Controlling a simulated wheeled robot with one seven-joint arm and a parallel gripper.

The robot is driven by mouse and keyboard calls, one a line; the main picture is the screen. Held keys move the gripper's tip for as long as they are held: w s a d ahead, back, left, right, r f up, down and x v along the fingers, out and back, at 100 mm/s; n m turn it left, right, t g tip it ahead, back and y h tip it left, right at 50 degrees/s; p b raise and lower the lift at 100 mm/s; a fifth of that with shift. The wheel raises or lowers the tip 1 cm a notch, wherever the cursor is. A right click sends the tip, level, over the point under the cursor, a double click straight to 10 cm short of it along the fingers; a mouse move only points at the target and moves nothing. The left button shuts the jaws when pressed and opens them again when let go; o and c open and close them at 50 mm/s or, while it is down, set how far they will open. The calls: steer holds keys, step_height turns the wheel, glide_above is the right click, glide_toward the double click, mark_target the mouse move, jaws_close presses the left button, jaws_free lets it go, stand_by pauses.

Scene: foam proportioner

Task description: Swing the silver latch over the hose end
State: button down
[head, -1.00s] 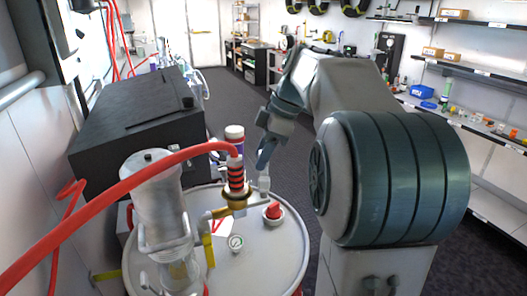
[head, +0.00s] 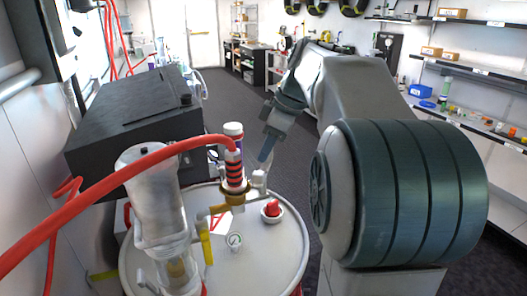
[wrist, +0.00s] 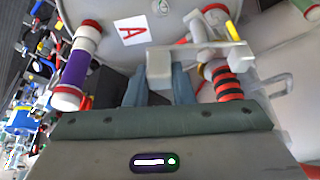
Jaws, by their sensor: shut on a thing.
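The hose end, banded red and black (head: 234,168), stands upright in a brass fitting on the drum. It also shows right of my fingers in the wrist view (wrist: 229,84). The silver latch (head: 258,181) is a pale block beside the hose end, on its right in the head view. In the wrist view the latch block (wrist: 159,64) sits between my fingertips, and a pale bar runs from it towards the brass fitting. My gripper (head: 264,160), also in the wrist view (wrist: 160,82), is shut on the latch. The exact finger contact is partly hidden.
The white drum top (head: 262,250) carries a gauge (head: 235,240) and a red knob (head: 272,208). A clear cylinder (head: 155,195) and the red hose (head: 100,196) stand at the left, before a black box (head: 130,120). The floor behind is clear.

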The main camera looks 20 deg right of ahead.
steer(key=shift+s+d+m+t+h+b, duration=0.35)
steer(key=shift+s+m+h+b, duration=0.35)
steer(key=shift+m, duration=1.1)
steer(key=shift+s+d+m+t+h+b, duration=0.3)
steer(key=shift+s+m+h+b, duration=0.3)
steer(key=shift+m, duration=1.2)
steer(key=shift+s+d+m+t+h+b, duration=0.35)
steer(key=shift+s+m+h+b, duration=0.35)
steer(key=shift+m, duration=1.1)
steer(key=c, duration=1.2)
jaws_free()
steer(key=shift+s, duration=0.1)
steer(key=shift+c, duration=0.2)
